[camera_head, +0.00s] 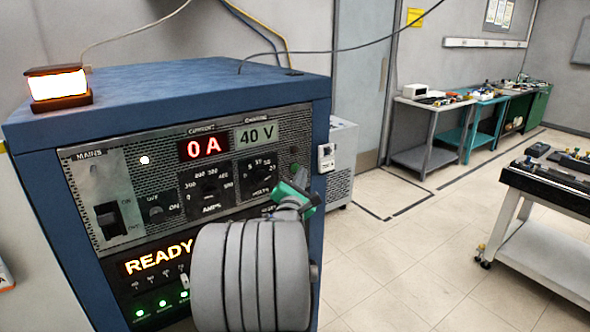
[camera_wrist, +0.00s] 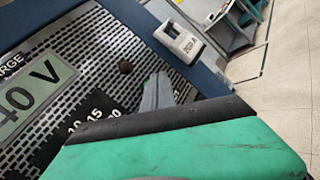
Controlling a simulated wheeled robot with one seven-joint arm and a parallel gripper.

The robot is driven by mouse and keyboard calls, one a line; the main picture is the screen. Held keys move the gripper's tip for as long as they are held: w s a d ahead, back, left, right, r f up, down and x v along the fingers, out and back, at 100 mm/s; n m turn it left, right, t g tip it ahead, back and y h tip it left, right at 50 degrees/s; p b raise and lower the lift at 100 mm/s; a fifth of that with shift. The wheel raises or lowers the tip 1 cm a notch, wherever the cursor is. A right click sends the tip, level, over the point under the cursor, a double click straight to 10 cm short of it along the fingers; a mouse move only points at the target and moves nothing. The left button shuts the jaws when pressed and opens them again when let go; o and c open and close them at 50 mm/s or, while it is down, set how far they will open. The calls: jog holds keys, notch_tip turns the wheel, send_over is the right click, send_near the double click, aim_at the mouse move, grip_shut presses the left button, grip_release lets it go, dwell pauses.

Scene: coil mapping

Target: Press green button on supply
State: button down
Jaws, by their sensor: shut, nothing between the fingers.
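The supply (camera_head: 150,85) is a blue cabinet with a perforated grey front panel, standing at left in the head view. Its displays read 0 A (camera_head: 204,148), 40 V (camera_head: 257,134) and READY (camera_head: 157,257). My gripper (camera_head: 295,178), green and black, is at the panel's right side, beside the volts dial (camera_head: 257,174). It is shut and empty. In the wrist view its grey fingertip (camera_wrist: 157,92) is by a dark round knob (camera_wrist: 126,67); contact is unclear.
My grey arm hides the lower right of the front. A lit beacon (camera_head: 57,85) and cables are on the cabinet top. A small box (camera_head: 326,157) is on its right side. Benches (camera_head: 430,140) line the far wall, and a cart (camera_head: 545,195) stands right. Floor between is clear.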

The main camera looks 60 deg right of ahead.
dwell(0.7)
jog(key=shift+w+d, duration=0.15)
jog(key=shift+w, duration=0.2)
jog(key=shift+w+d, duration=0.2)
jog(key=shift+w, duration=0.15)
dwell(0.4)
dwell(0.4)
jog(key=shift+s+a, duration=0.35)
jog(key=shift+s, duration=0.35)
jog(key=s+p, duration=0.1)
jog(key=s+a, duration=0.1)
jog(key=s, duration=0.1)
jog(key=s+a+p, duration=0.1)
jog(key=shift+s+a+p, duration=0.15)
jog(key=shift+s+p, duration=0.1)
jog(key=shift+p, duration=0.05)
